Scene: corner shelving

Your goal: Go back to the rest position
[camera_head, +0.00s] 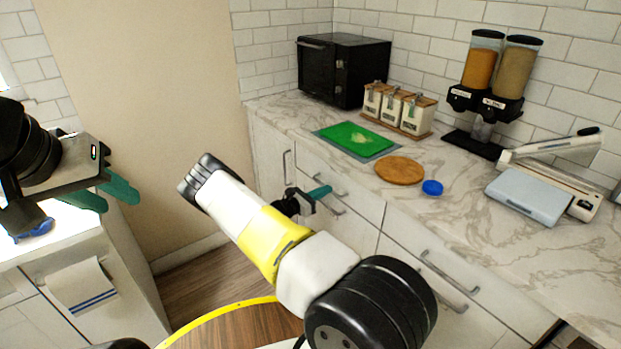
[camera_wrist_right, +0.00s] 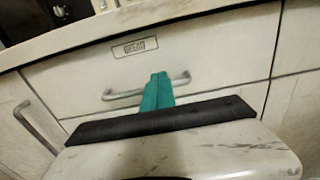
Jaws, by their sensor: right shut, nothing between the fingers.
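My left gripper (camera_head: 122,200) is at the left of the head view, above the white side counter, with its two teal fingers apart and nothing visible between them. My right arm crosses the middle of the head view, and its gripper (camera_head: 322,191) is in front of the drawer fronts below the marble counter. In the right wrist view the teal fingers of the right gripper (camera_wrist_right: 158,90) are together and empty. They overlap a drawer handle (camera_wrist_right: 122,95) in the picture; I cannot tell whether they touch it.
A towel (camera_head: 82,287) hangs at left.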

